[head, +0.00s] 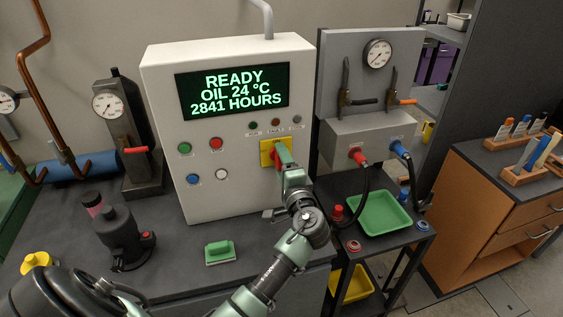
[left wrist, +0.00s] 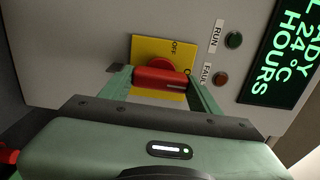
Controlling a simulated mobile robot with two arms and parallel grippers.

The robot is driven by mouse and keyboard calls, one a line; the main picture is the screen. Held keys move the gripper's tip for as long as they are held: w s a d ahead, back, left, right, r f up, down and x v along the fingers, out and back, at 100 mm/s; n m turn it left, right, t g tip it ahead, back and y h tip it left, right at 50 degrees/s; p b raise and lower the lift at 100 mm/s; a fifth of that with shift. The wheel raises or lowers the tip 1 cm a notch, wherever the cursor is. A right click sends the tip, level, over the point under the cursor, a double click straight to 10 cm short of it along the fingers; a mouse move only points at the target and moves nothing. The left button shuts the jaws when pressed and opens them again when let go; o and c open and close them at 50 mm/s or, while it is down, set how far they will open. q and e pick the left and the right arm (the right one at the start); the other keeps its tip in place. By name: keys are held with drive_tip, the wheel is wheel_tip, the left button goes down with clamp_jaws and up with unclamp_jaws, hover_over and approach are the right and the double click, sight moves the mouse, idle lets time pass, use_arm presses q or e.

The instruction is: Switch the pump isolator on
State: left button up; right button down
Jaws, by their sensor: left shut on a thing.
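The pump isolator is a red handle (left wrist: 160,78) on a yellow plate (head: 265,146) at the right of the white cabinet's front. The plate also shows in the left wrist view (left wrist: 150,47). There the handle lies level across the picture. "OFF" is printed beside its long side, and a partly hidden letter sits by its right end. My left gripper (head: 284,154) is shut on the handle, with one finger at each end of it in the left wrist view (left wrist: 162,88). The gripper hides part of the plate. My right gripper is not in view.
The cabinet's screen (head: 232,91) reads READY, OIL 24 °C, 2841 HOURS. Buttons sit below it. Indicator lamps (head: 276,122) are just above the isolator. A green tray (head: 380,228) stands on a cart at right.

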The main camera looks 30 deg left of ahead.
use_arm(q)
drive_tip(key=shift+f, duration=0.1)
drive_tip(key=o, duration=1.4)
drive_tip(key=shift+b+v, duration=1.45)
drive_tip(key=shift+v, duration=2.5)
